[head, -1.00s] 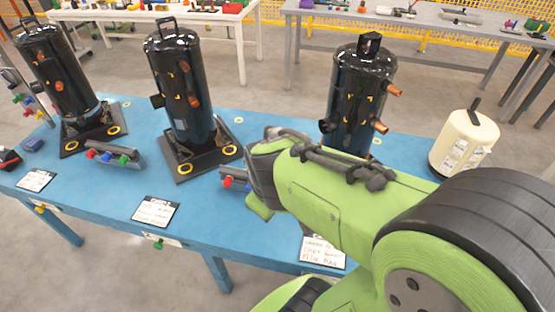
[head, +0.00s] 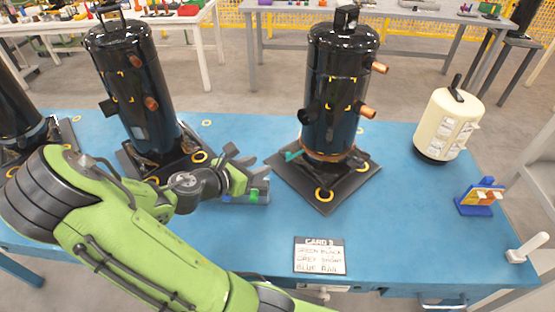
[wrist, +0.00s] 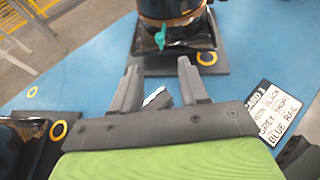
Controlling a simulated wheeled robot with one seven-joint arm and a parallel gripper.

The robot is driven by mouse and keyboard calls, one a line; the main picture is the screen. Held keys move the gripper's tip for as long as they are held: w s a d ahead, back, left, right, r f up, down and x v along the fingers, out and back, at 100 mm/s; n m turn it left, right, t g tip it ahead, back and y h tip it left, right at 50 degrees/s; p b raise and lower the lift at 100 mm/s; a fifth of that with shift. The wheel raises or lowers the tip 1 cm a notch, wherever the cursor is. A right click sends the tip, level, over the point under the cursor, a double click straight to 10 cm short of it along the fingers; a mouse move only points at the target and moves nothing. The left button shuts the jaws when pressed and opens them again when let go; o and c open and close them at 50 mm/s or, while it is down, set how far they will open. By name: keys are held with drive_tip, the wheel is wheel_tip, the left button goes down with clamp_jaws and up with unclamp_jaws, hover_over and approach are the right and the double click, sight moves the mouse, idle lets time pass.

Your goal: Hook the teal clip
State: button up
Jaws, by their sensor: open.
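The teal clip (head: 292,156) sits low at the left front of the right-hand black compressor (head: 335,95), by the copper-coloured ring near its foot. In the wrist view the clip (wrist: 160,36) hangs from that ring at the front of the compressor's base, ahead of my fingers. My gripper (head: 243,160) is left of the clip, apart from it. In the wrist view its two fingers (wrist: 157,68) are spread and nothing is between the tips. How the clip is fastened is too small to tell.
Another black compressor (head: 135,85) stands left. Card 3 (head: 320,255) lies in front. A cream tank (head: 448,125) and a blue stand (head: 480,198) are at right.

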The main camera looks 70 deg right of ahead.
sight(287, 156)
drive_tip(key=b+x, duration=0.3)
drive_tip(key=x, duration=0.9)
drive_tip(key=shift+f+b, duration=0.2)
drive_tip(key=shift+b, duration=0.2)
drive_tip(key=shift+w, duration=0.1)
clamp_jaws()
